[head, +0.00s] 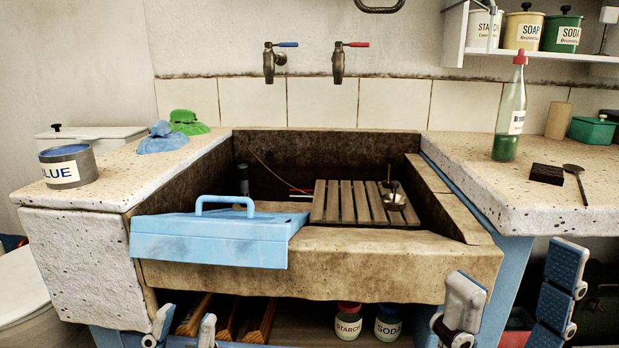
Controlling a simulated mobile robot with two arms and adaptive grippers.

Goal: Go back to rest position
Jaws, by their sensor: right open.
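My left gripper (185,326) shows at the bottom edge, left of centre, in front of the trough's lower shelf. Its two fingertips stand apart with nothing seen between them; the rest of it is cut off. My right gripper (513,293) is at the lower right, in front of the trough's right end. Its fingers are wide apart and empty, with blue pads showing on the right side. Both grippers are low, below the trough's rim. My arms behind them are out of view.
The stone trough (330,265) bears a light blue lidded box (210,240) on its front left rim and a wooden slatted rack (345,203) inside. Jars (348,325) sit below.

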